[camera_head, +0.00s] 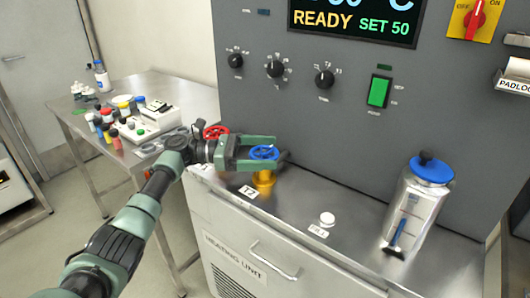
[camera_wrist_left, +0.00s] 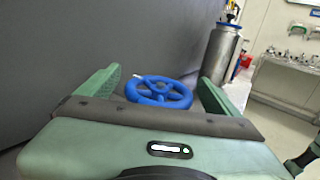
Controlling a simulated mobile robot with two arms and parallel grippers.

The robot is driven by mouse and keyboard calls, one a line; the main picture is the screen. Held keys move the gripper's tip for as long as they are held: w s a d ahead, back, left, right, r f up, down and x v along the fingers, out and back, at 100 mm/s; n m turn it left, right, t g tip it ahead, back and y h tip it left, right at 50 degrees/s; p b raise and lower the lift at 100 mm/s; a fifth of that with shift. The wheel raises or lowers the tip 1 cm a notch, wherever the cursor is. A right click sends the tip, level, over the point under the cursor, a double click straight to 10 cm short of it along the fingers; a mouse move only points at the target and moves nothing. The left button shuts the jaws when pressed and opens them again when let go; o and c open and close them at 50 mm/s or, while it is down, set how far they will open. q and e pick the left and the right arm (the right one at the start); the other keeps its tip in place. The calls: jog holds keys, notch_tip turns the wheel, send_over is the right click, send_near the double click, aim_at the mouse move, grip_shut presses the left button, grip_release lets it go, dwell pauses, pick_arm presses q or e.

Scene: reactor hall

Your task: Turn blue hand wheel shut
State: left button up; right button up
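The blue hand wheel (camera_head: 264,153) sits on a brass valve body (camera_head: 264,180) behind the label T2 on the steel counter. My left gripper (camera_head: 281,147) is at the wheel, with its fingers open on either side of it. In the left wrist view the blue wheel (camera_wrist_left: 159,92) lies between the two green fingers (camera_wrist_left: 162,80), with a gap visible on each side. A small light mark shows on the wheel's rim. I cannot tell whether a finger touches the wheel.
A red hand wheel (camera_head: 215,132) stands left of the blue one, partly behind my arm. A metal canister (camera_head: 414,212) with a blue lid stands on the right of the counter. A white knob (camera_head: 327,219) lies between. The grey control panel (camera_head: 300,110) rises behind.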

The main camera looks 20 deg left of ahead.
aim_at(265, 151)
pick_arm(q)
notch_tip(265, 151, up, 20)
dwell(0.6)
jog(key=shift+f, duration=0.1)
